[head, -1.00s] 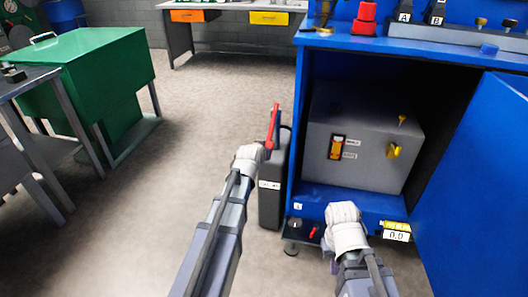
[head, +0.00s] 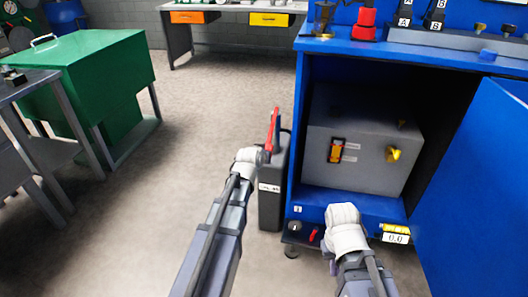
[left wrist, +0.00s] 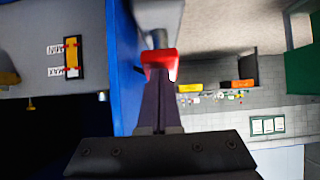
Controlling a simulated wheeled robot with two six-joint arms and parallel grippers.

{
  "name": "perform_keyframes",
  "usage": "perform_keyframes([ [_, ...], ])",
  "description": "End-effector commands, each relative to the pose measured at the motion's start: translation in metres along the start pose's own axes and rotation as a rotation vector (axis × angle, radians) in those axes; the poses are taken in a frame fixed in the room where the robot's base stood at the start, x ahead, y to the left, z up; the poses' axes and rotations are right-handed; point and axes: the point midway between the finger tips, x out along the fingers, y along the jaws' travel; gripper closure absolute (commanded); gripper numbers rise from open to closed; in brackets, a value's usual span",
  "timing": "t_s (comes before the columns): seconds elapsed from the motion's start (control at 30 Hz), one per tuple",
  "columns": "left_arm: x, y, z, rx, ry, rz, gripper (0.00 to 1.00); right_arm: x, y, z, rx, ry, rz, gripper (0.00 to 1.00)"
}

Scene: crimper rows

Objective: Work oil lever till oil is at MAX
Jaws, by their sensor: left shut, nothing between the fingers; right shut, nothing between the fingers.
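The red oil lever (head: 272,130) stands up from the dark grey pump unit (head: 270,200) at the cabinet's left side. My left gripper (head: 267,150) is shut and empty beside the lever's lower part; I cannot tell whether they touch. The left wrist view shows its fingers (left wrist: 159,98) just in front of the red lever (left wrist: 158,60). The sight gauge (head: 337,150) on the grey box in the cabinet shows orange-yellow oil. In the upside-down left wrist view, the gauge's (left wrist: 73,57) oil edge appears near the upper mark. My right gripper (head: 343,212) is shut and empty before the cabinet.
The blue cabinet (head: 305,120) stands with its door (head: 475,190) open on the right. A yellow knob (head: 393,154) is on the grey box. A yellow-labelled display (head: 396,235) is at the cabinet's lower front. A green cabinet (head: 90,70) stands left. The floor between is clear.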

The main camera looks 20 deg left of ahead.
Motion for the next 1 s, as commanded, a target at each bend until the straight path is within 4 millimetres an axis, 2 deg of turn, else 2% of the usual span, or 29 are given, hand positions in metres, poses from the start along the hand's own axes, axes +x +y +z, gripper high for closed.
perform_keyframes([
  [0.03, -0.012, 0.001, -0.009, 0.0, 0.001, 0.0, 1.0, -0.013, 0.001, 0.001, 0.001, 0.0, -0.001, 1.0],
  [0.17, -0.032, 0.002, -0.02, 0.001, 0.013, -0.001, 1.0, -0.031, 0.002, 0.002, 0.001, 0.0, -0.004, 1.0],
  [0.2, -0.043, 0.002, -0.013, 0.001, 0.013, -0.001, 1.0, -0.031, 0.002, 0.002, 0.001, 0.0, -0.005, 1.0],
  [0.3, -0.068, 0.001, -0.007, 0.0, 0.013, -0.001, 1.0, -0.039, 0.003, 0.003, 0.002, -0.001, -0.006, 1.0],
  [0.5, -0.107, 0.001, 0.003, 0.0, 0.015, -0.001, 1.0, -0.053, 0.004, 0.003, 0.003, -0.001, -0.009, 1.0],
  [0.67, -0.12, 0.001, 0.006, 0.001, 0.015, -0.001, 1.0, -0.056, 0.004, 0.004, 0.003, -0.001, -0.01, 1.0],
  [1.0, -0.12, 0.001, 0.006, 0.001, 0.016, -0.001, 1.0, -0.056, 0.004, 0.004, 0.003, -0.001, -0.01, 1.0],
])
